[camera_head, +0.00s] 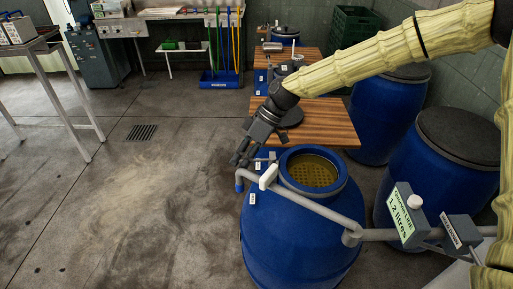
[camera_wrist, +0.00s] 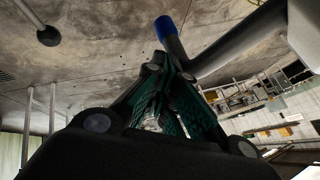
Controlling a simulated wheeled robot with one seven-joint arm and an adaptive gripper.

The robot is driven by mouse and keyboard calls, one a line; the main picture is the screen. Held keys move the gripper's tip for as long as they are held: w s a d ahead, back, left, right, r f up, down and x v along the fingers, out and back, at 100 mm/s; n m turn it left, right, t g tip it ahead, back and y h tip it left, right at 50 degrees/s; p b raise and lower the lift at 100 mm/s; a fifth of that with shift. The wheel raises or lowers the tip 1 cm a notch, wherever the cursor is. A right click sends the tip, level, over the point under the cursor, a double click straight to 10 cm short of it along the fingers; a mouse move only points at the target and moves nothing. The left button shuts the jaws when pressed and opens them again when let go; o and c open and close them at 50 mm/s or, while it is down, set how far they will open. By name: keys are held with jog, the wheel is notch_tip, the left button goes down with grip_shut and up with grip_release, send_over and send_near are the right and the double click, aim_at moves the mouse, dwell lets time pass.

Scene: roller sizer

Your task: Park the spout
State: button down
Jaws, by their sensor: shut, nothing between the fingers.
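The spout (camera_head: 312,205) is a grey swing pipe that runs from a joint at the right across the near side of the open blue barrel (camera_head: 290,240). Its blue tip (camera_head: 239,184) points down at the barrel's left, outside the round opening. A white handle (camera_head: 268,177) stands on the pipe near that end. In the wrist view the blue tip (camera_wrist: 166,27) and grey pipe show beyond the fingers. My gripper (camera_head: 238,158) is shut and empty, just above and behind the spout's end; I cannot tell whether it touches the pipe. It also fills the wrist view's middle (camera_wrist: 178,75).
The barrel holds greenish liquid under a perforated plate (camera_head: 313,171). A display box (camera_head: 406,214) reading "1.2 litres" sits on the pipe's right part. Lidded blue barrels (camera_head: 443,165) stand at right, wooden-topped tables (camera_head: 315,122) behind.

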jog(key=s+a+n+g+h, duration=0.1)
jog(key=s+a+n, duration=0.2)
jog(key=s, duration=0.6)
jog(key=s+a+n+g+h, duration=0.2)
jog(key=s+a, duration=0.3)
jog(key=s, duration=0.4)
jog(key=shift+n, duration=0.9)
jog(key=shift+s+a+f, duration=0.1)
jog(key=shift+s+f, duration=0.05)
jog(key=shift+s, duration=0.05)
jog(key=w+d+r+b, duration=0.1)
jog(key=w+d+r, duration=0.1)
jog(key=w+r, duration=0.6)
jog(key=shift+w+d+r+b, duration=0.15)
jog(key=shift+w+d+b, duration=0.25)
jog(key=shift+w, duration=0.55)
